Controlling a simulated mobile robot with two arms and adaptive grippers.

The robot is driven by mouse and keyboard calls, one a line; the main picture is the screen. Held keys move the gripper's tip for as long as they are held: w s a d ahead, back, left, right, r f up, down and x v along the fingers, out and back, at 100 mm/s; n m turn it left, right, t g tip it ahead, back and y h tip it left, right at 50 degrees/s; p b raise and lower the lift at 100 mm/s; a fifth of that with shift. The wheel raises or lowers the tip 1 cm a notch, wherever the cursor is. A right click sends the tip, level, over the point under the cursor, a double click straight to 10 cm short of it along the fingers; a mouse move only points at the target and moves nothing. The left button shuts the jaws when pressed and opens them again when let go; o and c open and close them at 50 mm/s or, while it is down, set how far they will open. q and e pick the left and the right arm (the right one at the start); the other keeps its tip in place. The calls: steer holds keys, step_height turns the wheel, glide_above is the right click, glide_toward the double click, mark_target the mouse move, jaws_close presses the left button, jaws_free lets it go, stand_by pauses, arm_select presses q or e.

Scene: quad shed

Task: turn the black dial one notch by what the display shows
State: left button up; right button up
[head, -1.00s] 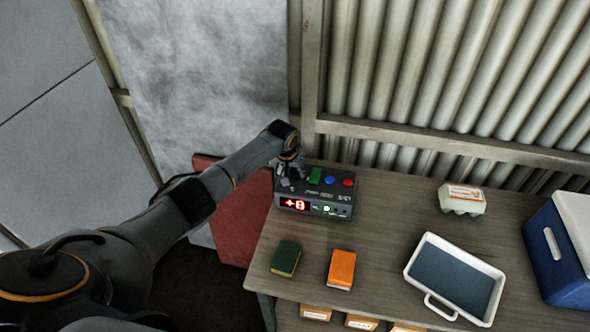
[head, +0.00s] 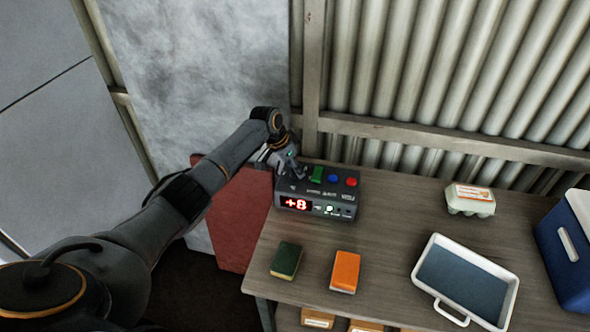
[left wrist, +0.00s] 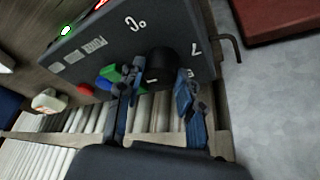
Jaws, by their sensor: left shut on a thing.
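A dark grey control box (head: 318,188) stands at the back left of the bench. Its red display (head: 296,204) reads what looks like "+8". A green light is lit beside the display. On its top are a green block-like control (head: 317,174), a blue button (head: 333,178) and a red button (head: 351,182). My left gripper (head: 297,174) is over the left end of the box top. In the left wrist view the black dial (left wrist: 161,66) sits between the blue-padded fingers of the left gripper (left wrist: 157,92), which is shut on it. My right gripper is not in view.
A white tray (head: 511,290), an egg carton (head: 470,200) and a blue cooler (head: 566,250) are to the right. A corrugated wall is behind the bench.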

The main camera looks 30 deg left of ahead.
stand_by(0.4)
arm_select(q)
steer(key=o, duration=1.2)
steer(key=shift+c, duration=0.2)
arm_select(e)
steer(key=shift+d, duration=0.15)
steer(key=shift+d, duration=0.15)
arm_select(q)
steer(key=v, duration=1.2)
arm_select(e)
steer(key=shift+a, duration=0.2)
arm_select(q)
steer(key=shift+w, duration=0.1)
